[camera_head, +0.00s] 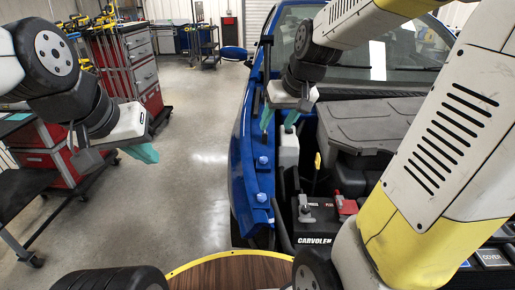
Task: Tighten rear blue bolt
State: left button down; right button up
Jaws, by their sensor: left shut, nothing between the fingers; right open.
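Two blue bolts show on the blue fender rail: an upper one (262,160) and a lower one (261,197). Which is the rear one is not marked. My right gripper (279,119) points down above the rail, its two teal fingertips apart, with nothing between them. It appears higher in the picture than both bolts and apart from them. My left gripper (146,154) is over the floor at the left, away from the car, with its teal fingers together and empty.
The open engine bay holds a black battery (318,222) and a white reservoir (288,150) close to the rail. A red tool cabinet (140,70) and a dark cart (25,190) stand at left. The floor between cart and car is clear.

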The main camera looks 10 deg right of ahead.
jog(key=w+f, duration=0.7)
jog(key=w, duration=0.2)
jog(key=n+g+h, duration=0.1)
send_near(264, 158)
jog(key=x, duration=0.8)
jog(key=shift+s, duration=0.1)
jog(key=shift+c, duration=0.4)
grip_shut()
